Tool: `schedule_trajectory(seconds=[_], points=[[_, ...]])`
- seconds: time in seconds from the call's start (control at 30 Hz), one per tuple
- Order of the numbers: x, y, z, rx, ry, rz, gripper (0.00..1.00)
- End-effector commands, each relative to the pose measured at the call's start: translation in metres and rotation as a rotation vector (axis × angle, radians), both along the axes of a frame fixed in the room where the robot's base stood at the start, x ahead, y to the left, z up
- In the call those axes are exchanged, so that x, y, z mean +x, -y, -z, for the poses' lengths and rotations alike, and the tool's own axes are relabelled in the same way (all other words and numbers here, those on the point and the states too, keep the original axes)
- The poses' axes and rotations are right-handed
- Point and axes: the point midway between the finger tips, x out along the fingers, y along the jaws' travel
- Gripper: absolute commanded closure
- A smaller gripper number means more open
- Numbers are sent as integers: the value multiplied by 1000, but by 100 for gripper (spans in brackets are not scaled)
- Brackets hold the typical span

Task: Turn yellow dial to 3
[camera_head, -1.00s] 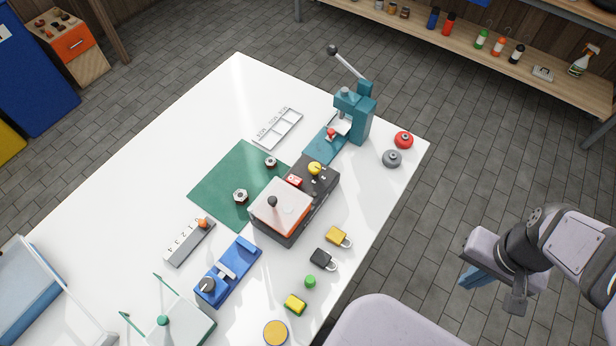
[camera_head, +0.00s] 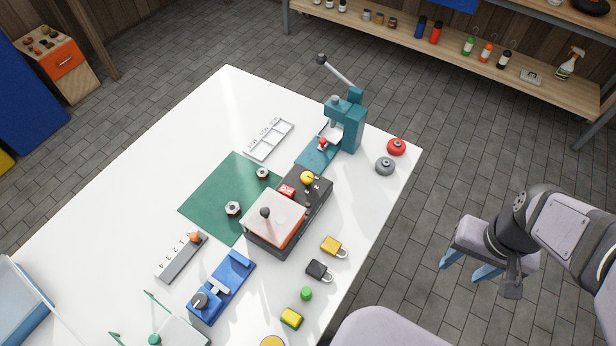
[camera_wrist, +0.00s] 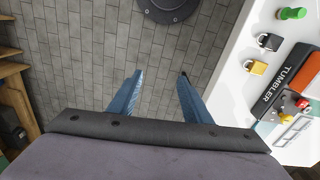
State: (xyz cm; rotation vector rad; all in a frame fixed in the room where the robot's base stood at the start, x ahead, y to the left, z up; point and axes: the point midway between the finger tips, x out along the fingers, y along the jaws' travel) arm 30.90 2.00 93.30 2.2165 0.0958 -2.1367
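The yellow dial (camera_head: 307,178) is a small round knob on the dark control end of the tumbler machine (camera_head: 290,212), on the white table. In the wrist view the tumbler (camera_wrist: 290,85) is at the right edge, with a yellow knob (camera_wrist: 308,103) partly in view. The dial's setting is too small to read. My gripper (camera_head: 468,267) is off the table's right side, above the floor, well away from the dial. In the wrist view its two blue fingers (camera_wrist: 158,88) are apart with nothing between them.
A teal lever press (camera_head: 345,125) stands beyond the tumbler, with red (camera_head: 396,147) and grey (camera_head: 385,166) round pieces beside it. Yellow (camera_head: 332,246) and black (camera_head: 319,270) padlocks lie near the table's right edge. Open floor separates my gripper from the table.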

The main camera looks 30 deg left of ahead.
Motion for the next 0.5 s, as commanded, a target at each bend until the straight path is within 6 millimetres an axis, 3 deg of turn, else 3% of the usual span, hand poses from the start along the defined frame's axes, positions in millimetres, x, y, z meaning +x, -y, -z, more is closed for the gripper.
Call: schedule_trajectory(seconds=[0.03, 0.17, 0.3, 0.5], points=[[15, -15, 12, 2, 20, -48, 55], [53, -65, 21, 14, 80, -189, 55], [83, -145, 25, 42, 154, -370, 55], [85, -264, 23, 101, 244, -607, 55]])
